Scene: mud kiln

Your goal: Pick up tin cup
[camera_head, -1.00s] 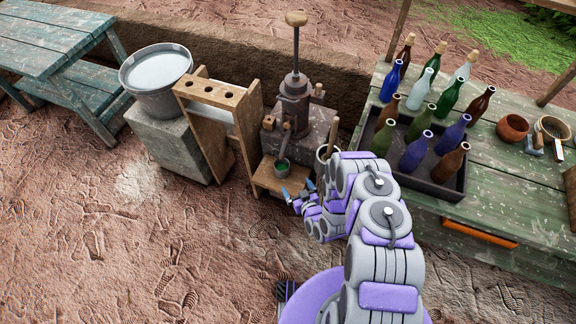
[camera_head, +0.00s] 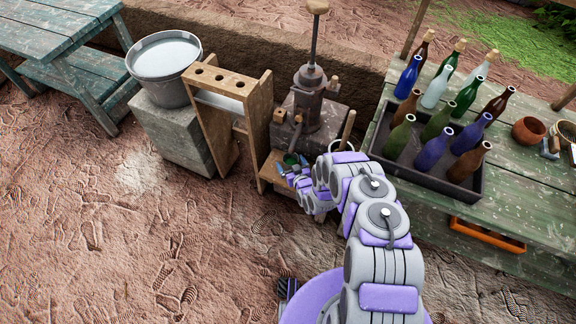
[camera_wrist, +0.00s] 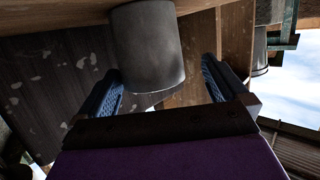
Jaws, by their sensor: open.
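The tin cup (camera_wrist: 147,45) is a dark grey cylinder in the wrist view, just ahead of my gripper and nearer the left finger. In the head view the tin cup (camera_head: 291,159) shows green inside and sits below the spout of the metal pump, partly hidden by my gripper. My gripper (camera_wrist: 160,70) is open, one blue padded finger on each side of the view, with nothing held. I cannot tell whether the cup is between the fingertips or just beyond them. In the head view my gripper (camera_head: 294,173) is right at the cup.
The cast pump (camera_head: 308,92) with its tall handle stands behind the cup. A wooden rack (camera_head: 228,85) and a bucket (camera_head: 165,58) on a stone block are at left. A crate of bottles (camera_head: 470,190) stands on the green table at right.

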